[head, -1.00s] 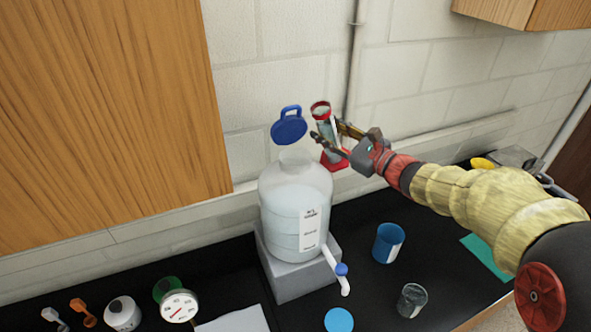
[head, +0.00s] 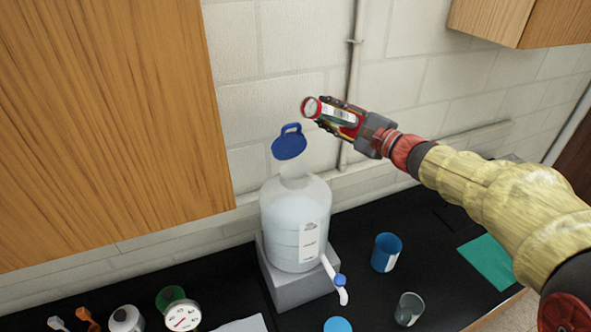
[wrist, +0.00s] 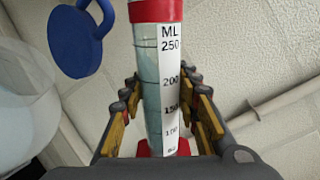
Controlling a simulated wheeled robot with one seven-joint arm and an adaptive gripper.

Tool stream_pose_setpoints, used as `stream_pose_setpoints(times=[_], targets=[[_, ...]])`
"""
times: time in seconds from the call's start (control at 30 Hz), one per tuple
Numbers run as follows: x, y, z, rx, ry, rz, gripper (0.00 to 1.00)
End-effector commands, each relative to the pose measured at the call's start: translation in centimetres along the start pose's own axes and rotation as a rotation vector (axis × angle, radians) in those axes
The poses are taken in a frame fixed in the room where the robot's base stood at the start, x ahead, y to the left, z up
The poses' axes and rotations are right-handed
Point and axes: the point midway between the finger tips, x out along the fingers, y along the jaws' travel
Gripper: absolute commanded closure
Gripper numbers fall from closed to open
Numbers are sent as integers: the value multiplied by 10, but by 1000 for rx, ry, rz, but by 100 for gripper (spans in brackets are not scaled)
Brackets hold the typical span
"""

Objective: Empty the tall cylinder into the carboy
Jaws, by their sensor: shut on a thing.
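The tall cylinder (head: 312,107) is clear with a red rim, and in the head view its mouth points left and toward the camera. My gripper (head: 338,114) is shut on it, high above the counter and right of the carboy's lid. The wrist view shows the cylinder (wrist: 158,70) between the fingers (wrist: 160,105), with a white scale, pale liquid inside and a red base. The carboy (head: 290,220) is a large translucent bottle on a grey block. Its neck (head: 296,174) is open, with the blue lid (head: 289,146) raised above it. The wrist view also shows the lid (wrist: 75,42).
A spigot (head: 338,282) sticks out from the carboy's lower front. A blue cup (head: 386,252) and a clear beaker (head: 409,309) stand on the black counter to the right. A wooden cabinet (head: 110,120) hangs at left, and a pipe (head: 352,60) runs up the wall behind.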

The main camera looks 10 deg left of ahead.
Motion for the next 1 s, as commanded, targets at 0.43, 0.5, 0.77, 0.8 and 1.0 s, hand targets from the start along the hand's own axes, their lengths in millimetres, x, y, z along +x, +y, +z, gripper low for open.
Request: stream_pose_setpoints(times=[0.43, 0.5, 0.77, 0.8, 1.0], targets=[[0, -11, 3, -178, -1, -1, 100], [0, -12, 4, -193, -1, -1, 100], [0, -15, 7, -233, -2, -2, 100], [1, -16, 8, -238, -2, -2, 100], [0, -19, 13, -265, -2, -2, 100]])
